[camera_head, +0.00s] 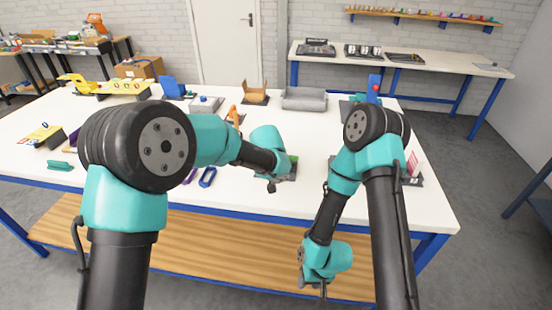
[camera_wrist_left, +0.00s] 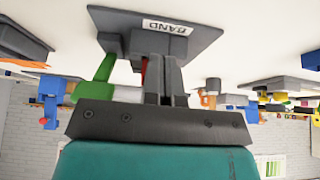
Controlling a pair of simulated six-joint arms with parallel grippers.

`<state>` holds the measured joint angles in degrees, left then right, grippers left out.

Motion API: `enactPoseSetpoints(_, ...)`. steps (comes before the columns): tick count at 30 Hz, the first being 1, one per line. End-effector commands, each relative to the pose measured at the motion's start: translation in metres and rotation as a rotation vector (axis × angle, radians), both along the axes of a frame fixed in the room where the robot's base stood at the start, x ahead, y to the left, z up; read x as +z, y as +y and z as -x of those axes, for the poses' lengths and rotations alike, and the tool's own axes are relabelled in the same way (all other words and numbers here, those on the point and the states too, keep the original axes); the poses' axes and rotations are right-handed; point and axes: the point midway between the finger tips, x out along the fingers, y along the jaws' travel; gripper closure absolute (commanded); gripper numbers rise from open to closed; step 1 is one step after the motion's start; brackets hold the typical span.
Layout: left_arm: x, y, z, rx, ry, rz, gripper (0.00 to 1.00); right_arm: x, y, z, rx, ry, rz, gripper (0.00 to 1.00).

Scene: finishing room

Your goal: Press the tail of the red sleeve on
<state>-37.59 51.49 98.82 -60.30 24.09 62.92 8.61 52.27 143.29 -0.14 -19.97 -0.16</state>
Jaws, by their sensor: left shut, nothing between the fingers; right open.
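A dark grey stand with a "BAND" label (camera_wrist_left: 115,22) shows in the left wrist view, which is upside down. A small strip of red (camera_wrist_left: 145,68), perhaps the red sleeve, shows behind my left gripper's fingers; most of it is hidden. A green part (camera_wrist_left: 98,80) is beside it. My left gripper (camera_wrist_left: 170,65) is shut with its fingertips close to the stand; contact cannot be told. In the head view the stand (camera_head: 291,175) is mostly hidden by my left wrist. My right gripper (camera_head: 322,291) is open and empty, low in front of the table's edge.
The white table (camera_head: 240,195) carries blue clips (camera_head: 207,177), a grey tray (camera_head: 304,99), a cardboard holder (camera_head: 255,93) and an orange part (camera_head: 233,116) beyond my left arm. A dark stand with red-and-white pieces (camera_head: 413,170) is at the right edge. The front middle is clear.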

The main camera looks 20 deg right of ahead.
Motion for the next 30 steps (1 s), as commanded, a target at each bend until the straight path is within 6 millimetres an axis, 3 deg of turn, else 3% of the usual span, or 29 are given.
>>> enactPoseSetpoints(15, 0.002, 0.001, 0.004, 0.0, -0.001, 0.001, 1.0, 0.0, 0.0, 0.0, 0.0, 0.0, 0.0, 0.57)
enactPoseSetpoints(30, 0.038, 0.001, 0.003, 0.001, -0.001, 0.003, 1.0, 0.0, 0.0, 0.0, 0.0, 0.0, 0.0, 0.57)
